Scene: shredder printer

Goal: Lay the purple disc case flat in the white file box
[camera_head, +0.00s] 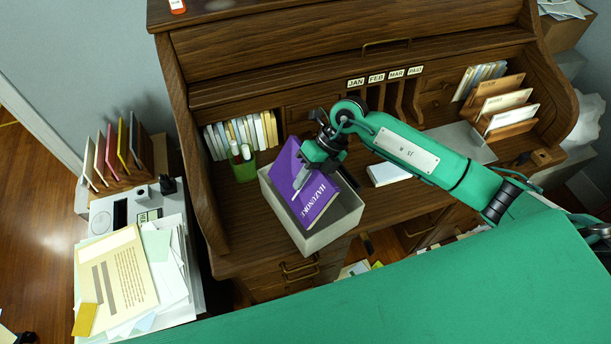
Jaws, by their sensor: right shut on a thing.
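The purple disc case (316,199) has pale lettering along one side. It is tilted in the opening of the white file box (325,233), with its upper left part at the box's back rim. My right gripper (303,178) reaches in from the right above the box and is shut on the case. The box stands open on the desk near its front edge. The box's floor is mostly hidden by the case, so I cannot tell whether the case touches it. My left gripper is not in view.
A green pen cup (243,167) stands close behind the box. A small white block (387,174) lies to its right on the wooden desk (400,215). Letter racks (503,105) stand at the back right. A paper-covered machine (130,270) stands at left.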

